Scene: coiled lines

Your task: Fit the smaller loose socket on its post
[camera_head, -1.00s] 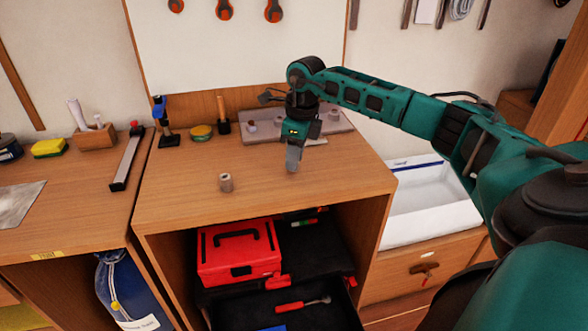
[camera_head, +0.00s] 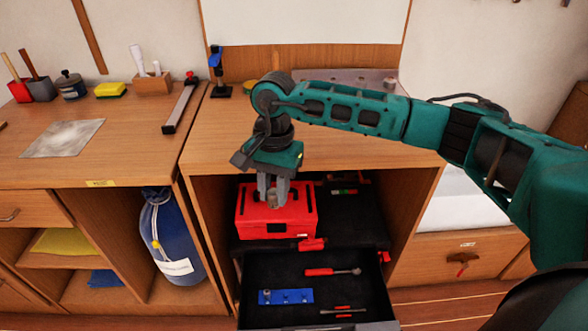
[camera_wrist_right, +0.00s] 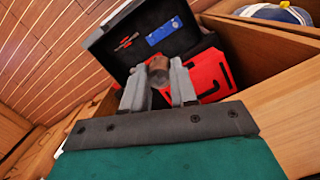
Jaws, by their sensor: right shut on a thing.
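My right gripper (camera_head: 272,201) is shut on a small grey-brown socket (camera_head: 272,198), held in the air in front of the cabinet's opening. In the right wrist view the socket (camera_wrist_right: 158,64) sits between the two grey fingers. A long grey base (camera_head: 350,75) lies at the back of the worktop, largely hidden behind my right arm; a small part of its right end shows a round socket or post (camera_head: 390,83). I cannot tell which post is free. The other loose socket does not show; my arm covers that part of the worktop. My left gripper is out of view.
A red toolbox (camera_head: 248,222) stands on the shelf behind the gripper. Below is an open black drawer (camera_head: 262,272) with a blue strip (camera_head: 285,297) and red-handled tools (camera_head: 325,272). The worktop (camera_head: 390,158) looks clear at its front right.

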